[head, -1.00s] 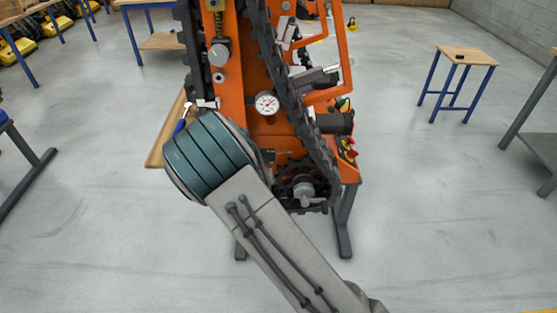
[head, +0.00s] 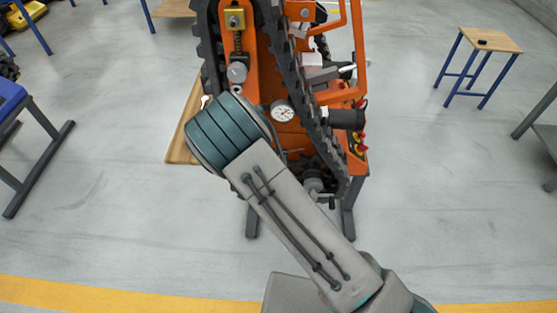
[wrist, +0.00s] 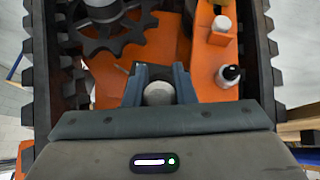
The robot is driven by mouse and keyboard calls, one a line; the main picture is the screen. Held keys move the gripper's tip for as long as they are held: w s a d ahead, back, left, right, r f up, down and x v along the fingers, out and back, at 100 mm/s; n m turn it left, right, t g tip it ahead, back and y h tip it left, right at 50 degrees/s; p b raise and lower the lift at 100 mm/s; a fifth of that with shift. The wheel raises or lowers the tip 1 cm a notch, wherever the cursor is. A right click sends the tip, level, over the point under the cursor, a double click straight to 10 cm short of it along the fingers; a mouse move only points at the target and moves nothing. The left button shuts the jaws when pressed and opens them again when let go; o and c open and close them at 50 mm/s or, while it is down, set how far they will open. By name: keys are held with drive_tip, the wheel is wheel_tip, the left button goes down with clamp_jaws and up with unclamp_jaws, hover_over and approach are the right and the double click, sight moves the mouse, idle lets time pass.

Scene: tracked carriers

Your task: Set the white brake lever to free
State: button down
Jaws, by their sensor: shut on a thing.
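The orange tracked carrier (head: 245,75) stands in front of me in the head view. In the wrist view, my gripper (wrist: 158,85) is shut on a pale, round-ended knob (wrist: 158,94). This looks like the end of the white brake lever; its shaft is hidden below the knob. In the head view, my arm hides the gripper and the lever, so I cannot read the lever's position there.
In the wrist view, a sprocket (wrist: 107,30) lies above the gripper, and a white-capped part (wrist: 221,27) and a black-and-white knob (wrist: 229,74) lie to the right. Black tracks (wrist: 38,75) run along both sides. A dial gauge (head: 283,111) is right of my arm.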

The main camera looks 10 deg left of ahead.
drive_tip(key=shift+s, duration=0.1)
idle(0.4)
drive_tip(key=c, duration=1.2)
unclamp_jaws()
drive_tip(key=shift+a+r, duration=0.1)
drive_tip(key=shift+r, duration=0.1)
drive_tip(key=p+v, duration=0.1)
drive_tip(key=v, duration=1.2)
drive_tip(key=shift+r, duration=0.2)
drive_tip(key=shift+s, duration=0.1)
